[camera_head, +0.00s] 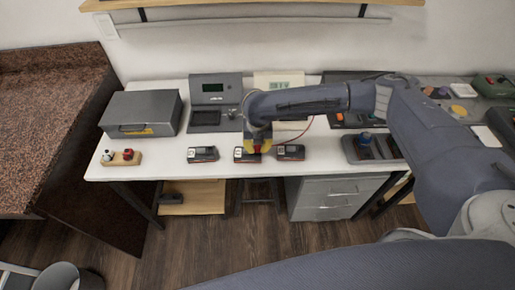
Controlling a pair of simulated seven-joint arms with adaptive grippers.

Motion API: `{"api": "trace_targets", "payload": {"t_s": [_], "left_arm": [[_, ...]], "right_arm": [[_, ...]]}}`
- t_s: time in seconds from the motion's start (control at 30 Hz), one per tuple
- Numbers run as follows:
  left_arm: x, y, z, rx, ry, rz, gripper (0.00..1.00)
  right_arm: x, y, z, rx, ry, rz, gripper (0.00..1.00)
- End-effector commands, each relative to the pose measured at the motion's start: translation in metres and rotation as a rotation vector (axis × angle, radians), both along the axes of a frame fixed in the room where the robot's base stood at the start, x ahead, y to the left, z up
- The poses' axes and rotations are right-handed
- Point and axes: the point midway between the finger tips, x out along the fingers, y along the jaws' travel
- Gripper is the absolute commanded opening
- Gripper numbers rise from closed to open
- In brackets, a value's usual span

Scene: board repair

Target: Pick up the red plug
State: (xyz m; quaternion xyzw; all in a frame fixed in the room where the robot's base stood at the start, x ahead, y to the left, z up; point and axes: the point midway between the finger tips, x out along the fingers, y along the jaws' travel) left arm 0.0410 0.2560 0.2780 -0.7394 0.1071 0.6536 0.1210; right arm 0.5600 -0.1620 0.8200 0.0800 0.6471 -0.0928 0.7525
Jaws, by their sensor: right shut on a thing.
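The red plug (257,149) shows as a small red spot at the tips of my right gripper (257,144). My right arm reaches in from the right, and its gripper points down at the middle one of three small dark devices (243,157) near the table's front edge. The gripper is shut on the red plug. The fingers hide most of it, and I cannot tell whether it touches the device. A thin red cable (305,131) curves off to the right of the gripper. My left gripper is not in view.
A second dark device (202,155) stands left and a third (290,153) right. A wooden block (121,158) with a red piece lies at front left. The white table (165,165) is clear between block and devices.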

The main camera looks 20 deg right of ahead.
Motion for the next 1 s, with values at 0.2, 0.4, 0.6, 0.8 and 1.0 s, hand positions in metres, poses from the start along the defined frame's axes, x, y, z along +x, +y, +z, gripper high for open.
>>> {"api": "trace_targets", "payload": {"t_s": [0.2, 0.4, 0.6, 0.8, 1.0], "left_arm": [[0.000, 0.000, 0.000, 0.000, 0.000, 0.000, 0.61], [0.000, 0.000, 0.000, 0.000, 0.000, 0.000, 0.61], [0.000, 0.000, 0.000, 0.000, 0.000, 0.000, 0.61], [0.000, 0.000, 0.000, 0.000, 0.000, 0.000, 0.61], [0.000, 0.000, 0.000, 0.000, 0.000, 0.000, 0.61]], "right_arm": [[0.000, 0.000, 0.000, 0.000, 0.000, 0.000, 0.00], [0.000, 0.000, 0.002, 0.000, 0.000, 0.000, 0.00], [0.001, 0.000, 0.017, -0.001, -0.002, 0.001, 0.00], [0.001, 0.000, 0.051, 0.000, -0.004, 0.002, 0.00], [0.001, 0.000, 0.098, 0.001, -0.005, 0.001, 0.00]]}}
